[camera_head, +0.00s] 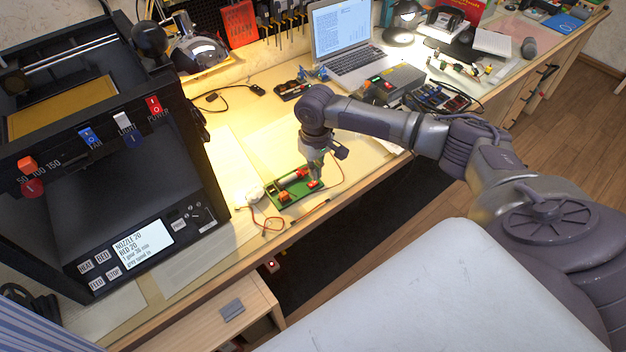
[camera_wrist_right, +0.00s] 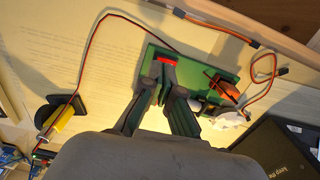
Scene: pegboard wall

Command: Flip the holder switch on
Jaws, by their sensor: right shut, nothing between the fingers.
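The holder is a green board (camera_head: 288,203) lying on the bench near its front edge, with red and orange parts on it. It also shows in the wrist view (camera_wrist_right: 222,68). A small red switch (camera_wrist_right: 166,58) sits at one end of the board, right at my fingertips. My right gripper (camera_head: 317,179) points down over that end of the holder. In the wrist view its fingers (camera_wrist_right: 170,78) are close together with nothing held, and they partly cover the board. I cannot tell whether they touch the switch or which way it is set. My left gripper is not in view.
A black printer (camera_head: 150,190) with switches stands at the left. Red and black wires (camera_head: 268,222) and a round white part (camera_head: 256,196) lie beside the holder. A laptop (camera_head: 345,50), a grey box (camera_head: 398,82) and tools stand farther back. The bench left of the holder is mostly clear.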

